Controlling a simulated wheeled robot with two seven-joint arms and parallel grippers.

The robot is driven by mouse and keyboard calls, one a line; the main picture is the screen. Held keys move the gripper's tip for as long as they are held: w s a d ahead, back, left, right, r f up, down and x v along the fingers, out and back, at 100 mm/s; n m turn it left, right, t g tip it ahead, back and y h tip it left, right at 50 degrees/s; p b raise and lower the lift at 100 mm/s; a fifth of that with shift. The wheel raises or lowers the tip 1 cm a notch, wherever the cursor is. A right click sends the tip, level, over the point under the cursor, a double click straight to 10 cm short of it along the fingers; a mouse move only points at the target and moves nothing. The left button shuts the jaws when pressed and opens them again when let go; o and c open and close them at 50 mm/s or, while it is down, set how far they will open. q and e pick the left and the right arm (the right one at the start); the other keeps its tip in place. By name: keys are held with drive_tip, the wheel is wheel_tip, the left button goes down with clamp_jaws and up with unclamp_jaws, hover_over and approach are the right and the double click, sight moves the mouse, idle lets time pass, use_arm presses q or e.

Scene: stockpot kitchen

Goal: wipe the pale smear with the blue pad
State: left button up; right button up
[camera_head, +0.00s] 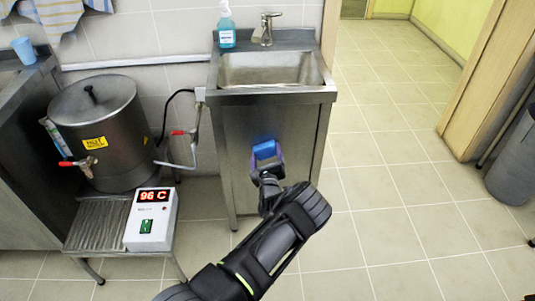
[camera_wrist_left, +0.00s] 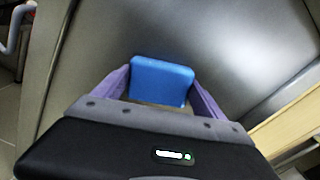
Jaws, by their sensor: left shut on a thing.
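The blue pad (camera_head: 266,149) is between the fingers of my left gripper (camera_head: 267,158), in front of the steel sink cabinet's front panel (camera_head: 240,140). In the left wrist view the pad (camera_wrist_left: 161,80) sits between the two purple fingers, which are shut on its sides. The pad's far face is toward the panel; I cannot tell whether it touches. I cannot make out the pale smear clearly; a soft bright patch on the panel in the wrist view may be only a reflection. My right gripper is not in view.
A steel boiler (camera_head: 97,130) with a red-handled tap stands at the left. A white box reading 96 C (camera_head: 150,220) sits on a low slatted stand (camera_head: 98,225). A soap bottle (camera_head: 226,25) stands by the sink (camera_head: 270,68). Tiled floor (camera_head: 400,180) is clear at right.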

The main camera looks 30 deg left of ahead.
sight(256, 153)
use_arm(q)
drive_tip(key=shift+s+a+r+p, duration=0.1)
drive_tip(key=shift+s+a+p, duration=0.2)
drive_tip(key=shift+s+a, duration=0.25)
drive_tip(key=shift+s+a+r+p, duration=0.1)
drive_tip(key=shift+s+a+p, duration=0.2)
drive_tip(key=shift+a, duration=0.4)
drive_tip(key=shift+s+a+f, duration=0.1)
drive_tip(key=shift+s+a, duration=0.25)
drive_tip(key=shift+s+d+p, duration=0.3)
drive_tip(key=shift+d+p, duration=0.05)
drive_tip(key=shift+p, duration=0.15)
drive_tip(key=p+v, duration=0.2)
drive_tip(key=v, duration=0.1)
drive_tip(key=shift+s+d+p, duration=0.2)
drive_tip(key=shift+p, duration=0.1)
drive_tip(key=shift+v, duration=0.8)
drive_tip(key=shift+p, duration=0.35)
